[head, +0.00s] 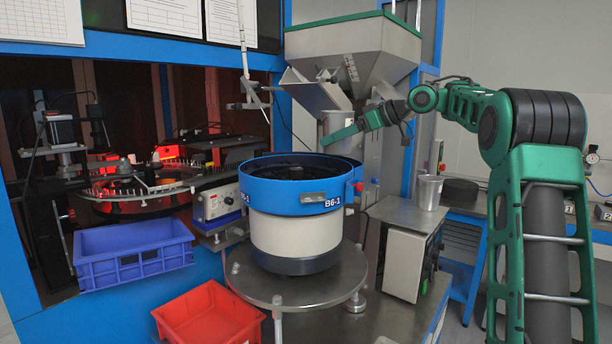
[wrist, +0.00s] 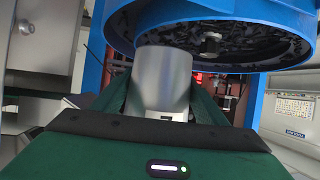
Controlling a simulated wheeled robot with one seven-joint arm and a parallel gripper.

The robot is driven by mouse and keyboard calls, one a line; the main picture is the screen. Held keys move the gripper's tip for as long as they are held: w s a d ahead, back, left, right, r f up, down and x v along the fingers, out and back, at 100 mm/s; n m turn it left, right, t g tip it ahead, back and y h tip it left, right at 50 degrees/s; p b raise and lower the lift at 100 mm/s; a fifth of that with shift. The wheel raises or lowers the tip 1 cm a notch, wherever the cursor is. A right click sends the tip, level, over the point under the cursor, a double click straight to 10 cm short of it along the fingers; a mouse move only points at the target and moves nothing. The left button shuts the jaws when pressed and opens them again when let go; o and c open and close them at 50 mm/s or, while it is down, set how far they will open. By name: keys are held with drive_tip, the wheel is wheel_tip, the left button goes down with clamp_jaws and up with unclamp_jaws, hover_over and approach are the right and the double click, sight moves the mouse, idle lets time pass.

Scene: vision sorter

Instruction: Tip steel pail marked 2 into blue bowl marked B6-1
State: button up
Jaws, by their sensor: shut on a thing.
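The blue bowl marked B6-1 (head: 333,203) stands on a round metal plate at the centre of the head view. It also shows in the wrist view (wrist: 118,30), with many small dark parts inside. My gripper (head: 345,132) is above the bowl's back right rim. In the wrist view it is shut on a plain steel pail (wrist: 165,82), held between its two green fingers. The pail also shows in the head view (head: 337,121), partly behind a finger. Its number and contents are not visible, and I cannot tell its exact tilt.
A steel hopper (head: 355,45) hangs close behind my gripper. Another steel cup (head: 430,192) stands on a grey box at the right. A blue crate (head: 135,255) and a red bin (head: 208,318) are at the left and front. Number tags lie at the far right.

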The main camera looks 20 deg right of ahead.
sight(331, 146)
drive_tip(key=shift+a+n, duration=0.3)
drive_tip(key=shift+a, duration=0.15)
drive_tip(key=shift+s+a+f+n+t+h+p, duration=0.2)
drive_tip(key=shift+s+n+t+h, duration=0.1)
drive_tip(key=shift+n+h, duration=0.2)
drive_tip(key=shift+s+a+f+n+t+h+p, duration=0.15)
drive_tip(key=shift+n+t+h, duration=0.15)
drive_tip(key=shift+n+h, duration=0.15)
drive_tip(key=shift+s+a+f+n+t+h+p, duration=0.25)
drive_tip(key=shift+a+n+h, duration=0.1)
drive_tip(key=shift+n, duration=0.2)
drive_tip(key=shift+s+a+f+n+t+h+p, duration=0.1)
drive_tip(key=shift+s+a+n+t+h, duration=0.15)
drive_tip(key=shift+n, duration=0.25)
drive_tip(key=shift+a+f+n+t+h+p, duration=0.1)
drive_tip(key=shift+f+n+t+h+p, duration=0.05)
drive_tip(key=shift+n+t+h+p, duration=0.45)
drive_tip(key=shift+n+h+p, duration=0.25)
drive_tip(key=shift+n+p, duration=0.05)
drive_tip(key=shift+n, duration=0.2)
drive_tip(key=shift+f+n+t+h+p, duration=0.25)
drive_tip(key=shift+n+t+h+p, duration=0.35)
drive_tip(key=shift+n+t+p, duration=0.3)
idle(0.5)
drive_tip(key=shift+s+a+r+n+t+p, duration=0.4)
drive_tip(key=shift+s+a+r+n+p, duration=0.15)
drive_tip(key=shift+a+n, duration=0.2)
idle(0.5)
